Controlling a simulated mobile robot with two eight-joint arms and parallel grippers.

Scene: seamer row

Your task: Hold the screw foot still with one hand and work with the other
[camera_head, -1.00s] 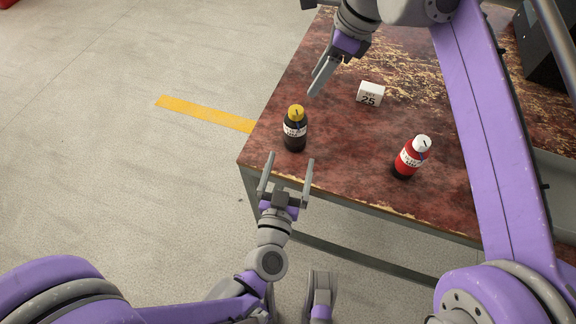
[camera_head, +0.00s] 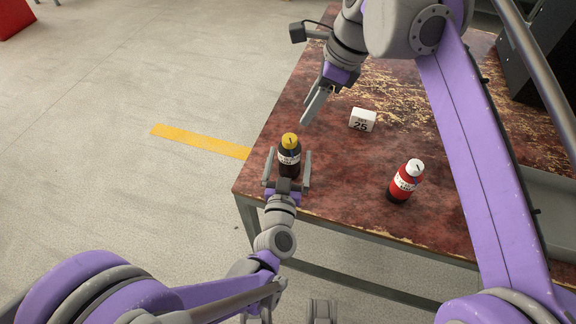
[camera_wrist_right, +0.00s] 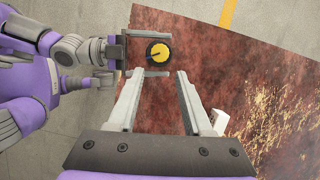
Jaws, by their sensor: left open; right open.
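No part that I can clearly name a screw foot shows; bottles do. A dark bottle with a yellow cap (camera_head: 289,155) stands upright near the table's left corner. My left gripper (camera_head: 288,168) is open with one finger on each side of this bottle, near its lower part. In the right wrist view the yellow cap (camera_wrist_right: 158,52) lies between the left gripper's fingers, with small gaps. My right gripper (camera_head: 309,116) is open and empty, above the table beyond the bottle. Its fingers (camera_wrist_right: 160,76) point toward the bottle in the wrist view.
A red bottle with a white cap (camera_head: 405,182) stands to the right on the worn brown table (camera_head: 340,195). A white block marked 25 (camera_head: 362,120) sits behind, near my right gripper. A dark box (camera_head: 540,60) stands at the far right. Table space between the bottles is clear.

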